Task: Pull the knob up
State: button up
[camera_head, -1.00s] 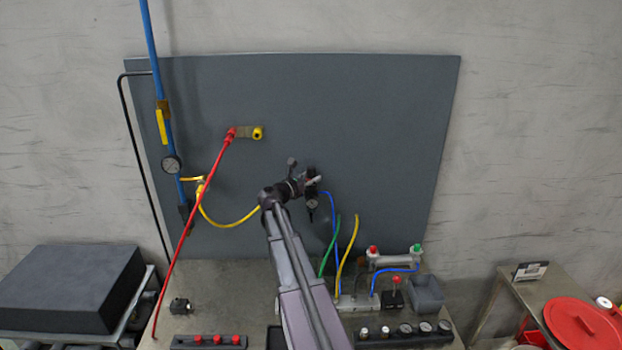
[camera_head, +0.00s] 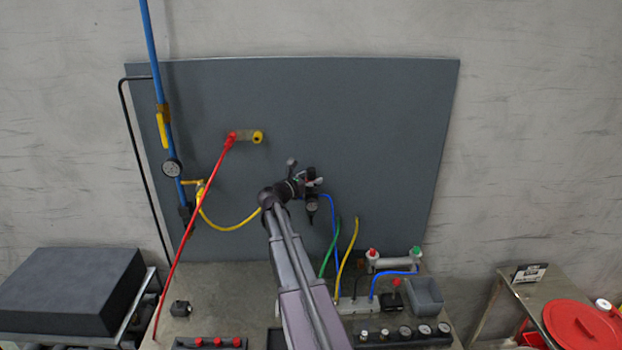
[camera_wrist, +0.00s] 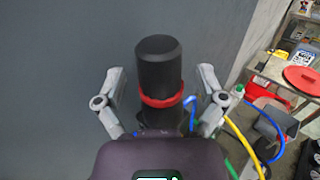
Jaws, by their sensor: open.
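The knob (camera_wrist: 158,65) is a black cylinder with a red ring around its lower part, on the dark grey panel (camera_head: 350,110). In the wrist view it stands in the middle, between the two fingers of my gripper (camera_wrist: 160,85). The fingers are spread, with a gap on each side of the knob. In the head view my gripper (camera_head: 314,181) is at the panel's middle, and it and my arm partly cover the black regulator (camera_head: 311,204). The knob's lower end is hidden by my wrist in the wrist view.
Blue, green and yellow hoses (camera_head: 348,255) run down to the right. Gauges, buttons and a grey box (camera_head: 424,295) stand on the bench. The panel's upper right is clear.

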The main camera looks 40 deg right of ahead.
jog(key=shift+a, duration=0.15)
jog(key=s+a, duration=0.2)
jog(key=a, duration=0.9)
jog(key=shift+a, duration=0.3)
jog(key=s+a+f+m+y+b, duration=0.2)
jog(key=s+a+f+m+y, duration=0.15)
jog(key=a+f, duration=0.2)
jog(key=s+a+f+m+g+y+b, duration=0.1)
jog(key=s+a+f+m+y+b, duration=0.2)
jog(key=f, duration=0.4)
jog(key=s+a+f+m+y, duration=0.3)
jog(key=a+f+m, duration=0.2)
jog(key=a+f, duration=0.1)
jog(key=s+a+f+m+g+y+b, duration=0.1)
jog(key=s+a+f+m+y, duration=0.3)
jog(key=a, duration=0.5)
jog(key=s+a+f+m+y+b, duration=0.3)
jog(key=s+a+f+m+y, duration=0.1)
jog(key=a, duration=0.6)
jog(key=shift+s+f+g, duration=0.4)
jog(key=shift+s+f, duration=0.35)
jog(key=shift+s, duration=0.15)
